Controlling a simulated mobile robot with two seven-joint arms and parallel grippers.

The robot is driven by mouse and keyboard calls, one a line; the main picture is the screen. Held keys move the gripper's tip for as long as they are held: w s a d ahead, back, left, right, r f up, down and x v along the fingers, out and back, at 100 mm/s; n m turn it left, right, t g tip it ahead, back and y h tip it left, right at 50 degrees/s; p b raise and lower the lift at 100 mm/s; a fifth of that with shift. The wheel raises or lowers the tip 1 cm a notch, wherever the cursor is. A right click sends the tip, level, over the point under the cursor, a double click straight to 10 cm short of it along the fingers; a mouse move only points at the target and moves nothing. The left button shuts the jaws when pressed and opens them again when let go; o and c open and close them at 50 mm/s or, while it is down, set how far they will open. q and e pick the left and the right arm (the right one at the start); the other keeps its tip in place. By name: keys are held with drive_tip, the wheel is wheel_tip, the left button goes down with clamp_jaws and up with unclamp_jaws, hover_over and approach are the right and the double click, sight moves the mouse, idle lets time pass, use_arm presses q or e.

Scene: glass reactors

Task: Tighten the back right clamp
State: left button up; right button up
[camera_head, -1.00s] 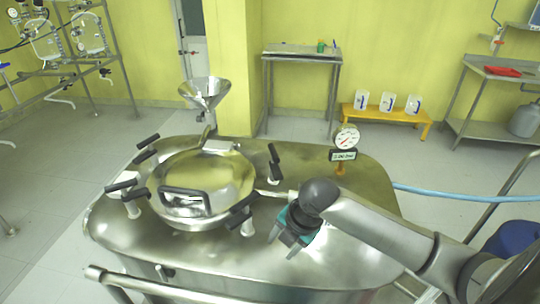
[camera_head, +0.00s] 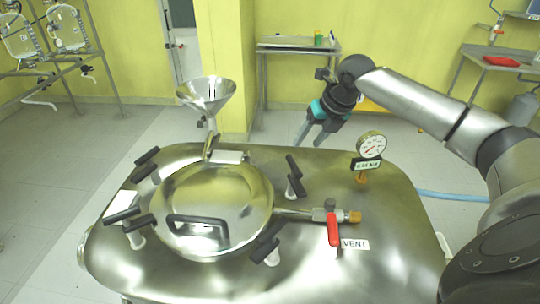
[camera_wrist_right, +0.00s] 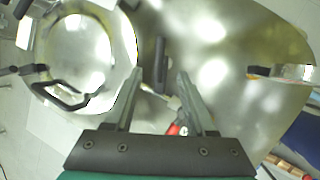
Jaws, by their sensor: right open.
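The back right clamp (camera_head: 294,177) stands beside the round lid (camera_head: 215,205) of the steel vessel, with a black handle tilted up on a pale post. My right gripper (camera_head: 308,143) is open and empty, behind and above this clamp, with its fingers pointing down. In the right wrist view the clamp's black handle (camera_wrist_right: 160,62) shows between and beyond the two finger tips (camera_wrist_right: 161,74), apart from them. My left gripper is in neither view.
A vent valve with a red handle (camera_head: 334,229) and a pressure gauge (camera_head: 371,146) stand right of the lid. A front right clamp (camera_head: 266,245) and two left clamps surround the lid. A steel funnel (camera_head: 206,95) rises behind it.

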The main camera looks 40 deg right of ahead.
sight(293, 160)
drive_tip(key=b+x, duration=0.1)
drive_tip(key=x, duration=0.7)
drive_tip(key=shift+w+a+f, duration=0.1)
drive_tip(key=shift+w+f, duration=0.1)
drive_tip(key=shift+f, duration=0.15)
drive_tip(key=b+x, duration=0.1)
drive_tip(key=x, duration=0.4)
drive_tip(key=shift+w+f, duration=0.3)
drive_tip(key=shift+f, duration=0.2)
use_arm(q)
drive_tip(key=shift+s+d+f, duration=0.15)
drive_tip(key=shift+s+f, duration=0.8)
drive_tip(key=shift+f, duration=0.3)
use_arm(e)
drive_tip(key=shift+f, duration=0.1)
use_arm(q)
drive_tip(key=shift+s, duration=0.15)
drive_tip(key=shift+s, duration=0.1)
use_arm(e)
clamp_jaws()
